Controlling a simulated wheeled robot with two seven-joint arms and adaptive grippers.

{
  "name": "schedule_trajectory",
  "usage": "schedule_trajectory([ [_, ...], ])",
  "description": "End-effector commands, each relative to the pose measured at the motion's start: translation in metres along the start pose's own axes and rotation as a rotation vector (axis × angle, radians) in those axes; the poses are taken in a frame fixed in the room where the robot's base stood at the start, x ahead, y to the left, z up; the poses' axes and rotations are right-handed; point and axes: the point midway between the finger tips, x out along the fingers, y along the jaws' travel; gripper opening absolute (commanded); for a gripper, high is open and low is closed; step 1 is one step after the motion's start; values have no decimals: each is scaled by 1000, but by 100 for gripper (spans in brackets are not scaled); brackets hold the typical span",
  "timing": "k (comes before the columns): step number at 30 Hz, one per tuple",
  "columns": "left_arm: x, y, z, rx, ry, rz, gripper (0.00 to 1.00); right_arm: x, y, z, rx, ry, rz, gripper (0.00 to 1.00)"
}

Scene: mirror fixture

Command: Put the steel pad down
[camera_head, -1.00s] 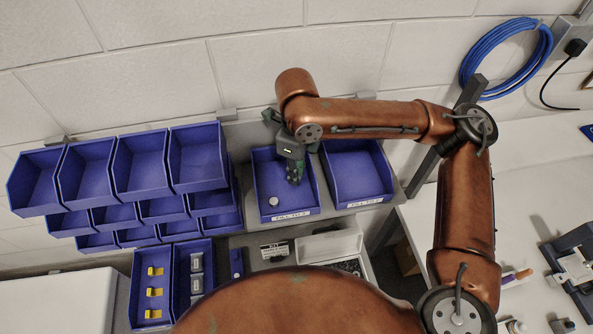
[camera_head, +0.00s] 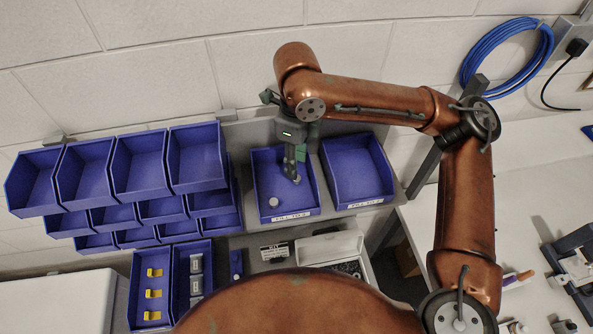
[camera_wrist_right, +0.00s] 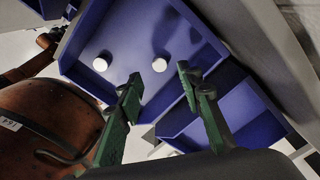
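Two round, pale steel pads lie apart on the floor of the left blue labelled bin (camera_head: 262,170). One pad (camera_head: 273,201) is near the bin's front left; the other pad (camera_head: 297,180) is just under my right gripper (camera_head: 295,172). In the wrist view, the pads show as a left disc (camera_wrist_right: 100,64) and a right disc (camera_wrist_right: 159,64). There my right gripper (camera_wrist_right: 158,82) has its green fingers spread apart, with the right disc past the tips and nothing between them. My left gripper is not in view.
An empty blue bin (camera_head: 357,170) stands directly to the right. Empty stacked blue bins (camera_head: 85,168) are at the left. A wall rises behind.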

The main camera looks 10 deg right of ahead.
Motion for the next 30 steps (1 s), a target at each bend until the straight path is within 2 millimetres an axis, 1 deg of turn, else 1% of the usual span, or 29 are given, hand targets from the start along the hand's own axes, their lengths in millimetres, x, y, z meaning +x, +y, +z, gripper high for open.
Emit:
schedule_trajectory([
  [1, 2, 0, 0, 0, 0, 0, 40, -12, 0, 1, 0, -3, -3, 34],
  [6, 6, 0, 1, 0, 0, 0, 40, -44, 0, 1, 1, -2, -2, 34],
  [9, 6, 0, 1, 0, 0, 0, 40, -58, 0, 1, 0, 0, -1, 34],
  [12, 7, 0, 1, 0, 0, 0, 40, -66, 0, 1, 0, 0, 0, 34],
  [17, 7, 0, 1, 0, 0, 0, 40, -71, 0, 0, 0, 2, 0, 34],
  [30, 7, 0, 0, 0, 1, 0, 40, -70, 0, 0, 0, 1, -1, 34],
])
